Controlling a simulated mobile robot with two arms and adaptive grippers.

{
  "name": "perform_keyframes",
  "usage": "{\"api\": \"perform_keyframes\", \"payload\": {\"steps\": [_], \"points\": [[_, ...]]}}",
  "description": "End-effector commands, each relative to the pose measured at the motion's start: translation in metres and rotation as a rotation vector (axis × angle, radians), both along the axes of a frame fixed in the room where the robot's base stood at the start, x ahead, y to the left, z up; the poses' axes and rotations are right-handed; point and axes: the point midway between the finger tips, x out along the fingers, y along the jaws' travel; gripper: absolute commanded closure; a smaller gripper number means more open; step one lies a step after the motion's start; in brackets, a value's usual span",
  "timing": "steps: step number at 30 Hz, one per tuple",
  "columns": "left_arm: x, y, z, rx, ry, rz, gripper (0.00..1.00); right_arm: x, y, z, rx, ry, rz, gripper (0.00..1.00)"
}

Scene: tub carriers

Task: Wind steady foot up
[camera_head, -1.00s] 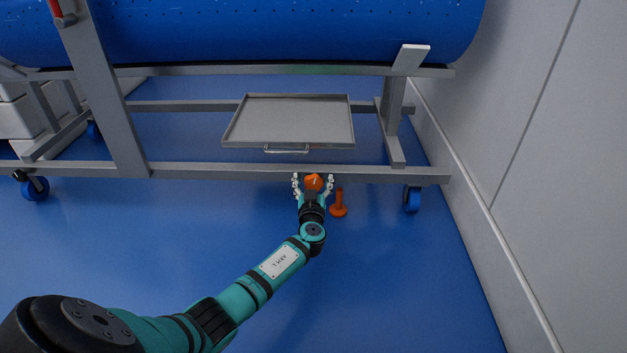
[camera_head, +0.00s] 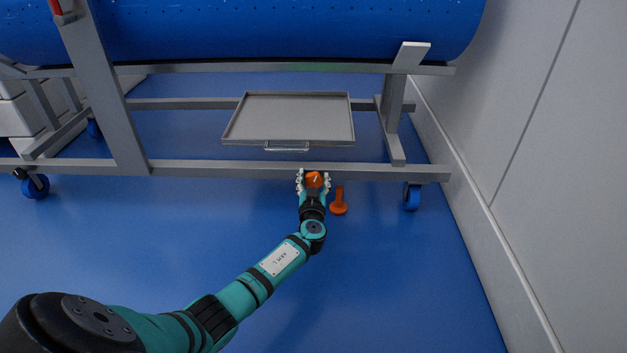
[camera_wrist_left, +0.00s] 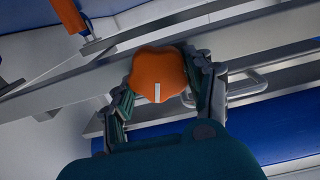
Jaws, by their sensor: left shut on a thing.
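The orange knob (camera_head: 314,180) of the steady foot sits at the front lower rail of the carrier frame. It has a pale mark on its top and also shows in the left wrist view (camera_wrist_left: 150,75). My left gripper (camera_head: 313,184) is shut on the knob, with one finger on each side of it. An orange foot (camera_head: 339,204) with a short upright stem and a round base shows just right of the gripper, below the rail. My right gripper is not in view.
The grey carrier frame (camera_head: 230,170) holds a large blue tub (camera_head: 260,30). A grey tray (camera_head: 290,118) with a front handle lies behind the rail. A blue castor (camera_head: 412,197) stands to the right, near the wall (camera_head: 540,150). The blue floor in front is largely clear.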

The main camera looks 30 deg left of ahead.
Motion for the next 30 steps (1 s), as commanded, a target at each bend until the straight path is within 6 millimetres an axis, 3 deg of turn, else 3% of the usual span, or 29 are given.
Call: {"api": "perform_keyframes", "payload": {"steps": [30], "points": [[0.0038, -0.0060, -0.0032, 0.796, 0.487, -0.001, 0.79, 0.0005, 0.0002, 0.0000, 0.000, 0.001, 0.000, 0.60]]}}
